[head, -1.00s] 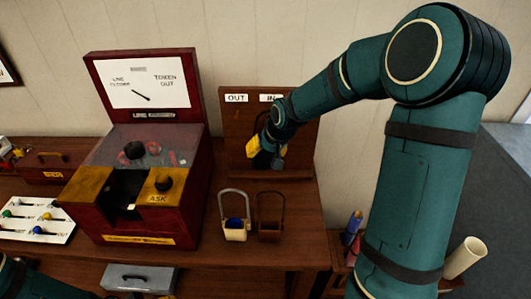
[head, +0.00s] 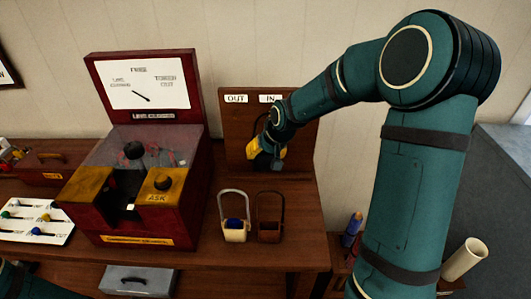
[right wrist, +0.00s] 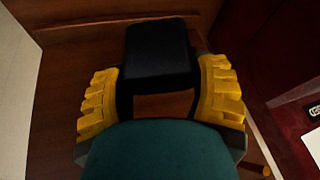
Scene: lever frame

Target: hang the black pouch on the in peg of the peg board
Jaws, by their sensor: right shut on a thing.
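The brown peg board (head: 240,120) stands at the back of the table, with an OUT label (head: 236,98) at left and an IN label (head: 270,98) at right. My right gripper (head: 262,154) is in front of the board, below the labels, its yellow fingers shut on the black pouch. In the right wrist view the pouch (right wrist: 158,52) shows as a dark block just beyond the fingers. In the head view it is mostly hidden by the gripper. The in peg is hidden behind my wrist; I cannot tell whether the pouch touches it. My left gripper is out of view.
A dark red machine box (head: 150,212) with a raised sign stands left of the board. A cream holder (head: 235,233) and a brown holder (head: 269,232), each with an upright loop, stand in front of the board. A white cylinder (head: 464,259) is at lower right.

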